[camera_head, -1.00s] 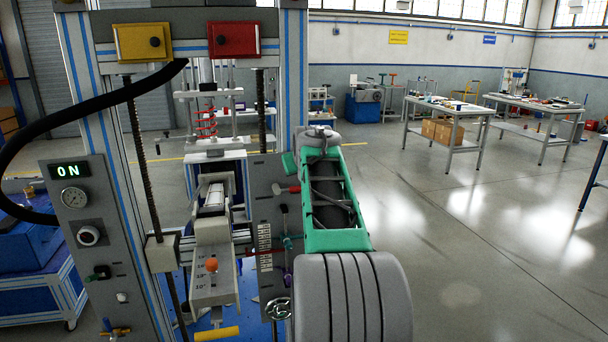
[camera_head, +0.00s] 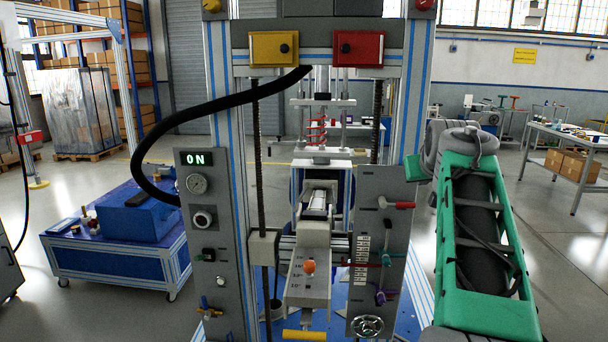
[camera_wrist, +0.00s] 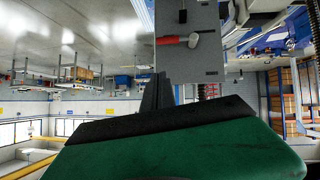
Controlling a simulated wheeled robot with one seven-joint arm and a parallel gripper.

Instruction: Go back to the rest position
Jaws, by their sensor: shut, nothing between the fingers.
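My arm (camera_head: 480,235), with green shells and a dark core, stands at the right of the head view, beside the test machine's right panel. My gripper cannot be made out in the head view. In the wrist view my gripper (camera_wrist: 157,93) shows as dark fingers held together with nothing between them, above the green and black housing. The grey machine panel with a red-handled lever (camera_wrist: 193,40) lies beyond the fingers. That red lever also shows on the right panel in the head view (camera_head: 398,205). Any contact between fingers and panel cannot be told.
The test machine has a lit ON display (camera_head: 196,158), a yellow box (camera_head: 274,49), a red box (camera_head: 358,49) and an orange knob (camera_head: 309,267). A blue cart (camera_head: 120,240) stands left. A workbench (camera_head: 570,135) stands back right, with open floor before it.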

